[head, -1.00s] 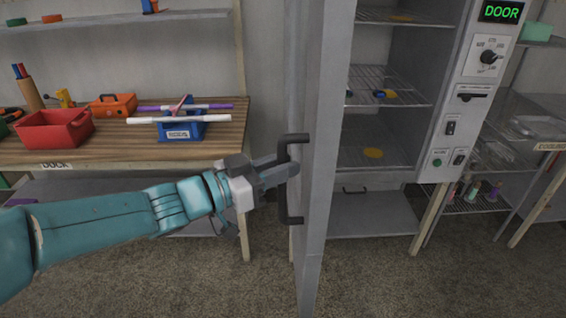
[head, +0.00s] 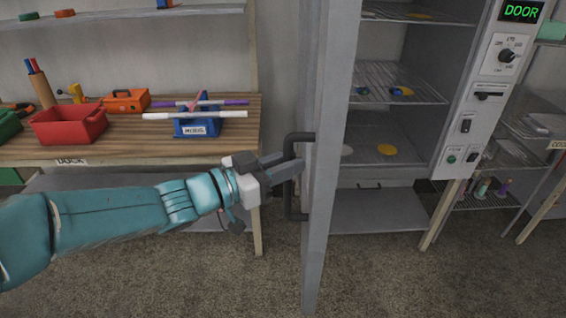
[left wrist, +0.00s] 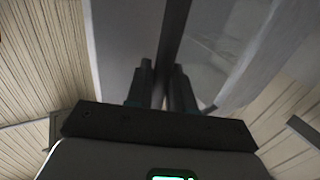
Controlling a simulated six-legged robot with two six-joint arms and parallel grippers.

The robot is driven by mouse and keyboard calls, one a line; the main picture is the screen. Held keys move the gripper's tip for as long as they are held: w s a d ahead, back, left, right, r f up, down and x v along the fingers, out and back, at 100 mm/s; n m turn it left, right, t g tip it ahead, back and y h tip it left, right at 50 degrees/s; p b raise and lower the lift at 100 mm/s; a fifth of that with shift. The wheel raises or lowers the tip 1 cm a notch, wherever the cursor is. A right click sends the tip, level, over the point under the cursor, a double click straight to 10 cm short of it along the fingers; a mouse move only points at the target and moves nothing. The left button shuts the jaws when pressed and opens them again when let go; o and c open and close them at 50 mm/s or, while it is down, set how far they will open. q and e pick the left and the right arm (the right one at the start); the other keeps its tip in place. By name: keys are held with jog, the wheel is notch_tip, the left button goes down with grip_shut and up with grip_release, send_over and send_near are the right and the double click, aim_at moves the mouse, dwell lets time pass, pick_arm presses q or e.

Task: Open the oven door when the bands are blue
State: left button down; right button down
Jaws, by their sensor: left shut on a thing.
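The oven door (head: 333,150) stands wide open, seen nearly edge-on in the head view, with its dark bar handle (head: 290,178) on the left face. My left gripper (head: 290,167) is shut on the handle. In the left wrist view the two fingers (left wrist: 163,90) close around the dark bar. The oven interior (head: 385,135) shows, with wire shelves carrying small blue and yellow items and yellow and pale discs. The oven's display (head: 521,12) reads DOOR in green. I cannot make out any blue bands for certain. My right gripper is not in view.
A wooden bench (head: 120,140) at left holds a red bin (head: 68,125), an orange toolbox (head: 126,101) and a blue stand (head: 197,123) with white and purple rods across it. Wire racks (head: 510,160) stand at right. Carpeted floor is clear in front.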

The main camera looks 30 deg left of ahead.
pick_arm(q)
jog(key=shift+w+r, duration=0.1)
jog(key=shift+r, duration=0.15)
jog(key=c, duration=1.2)
grip_release()
jog(key=shift+o, duration=0.5)
jog(key=shift+w+a+f, duration=0.1)
jog(key=shift+w+f, duration=0.2)
jog(key=shift+w, duration=0.05)
jog(key=b+v, duration=0.1)
jog(key=v, duration=1.5)
jog(key=shift+s+r, duration=0.15)
jog(key=shift+s, duration=0.4)
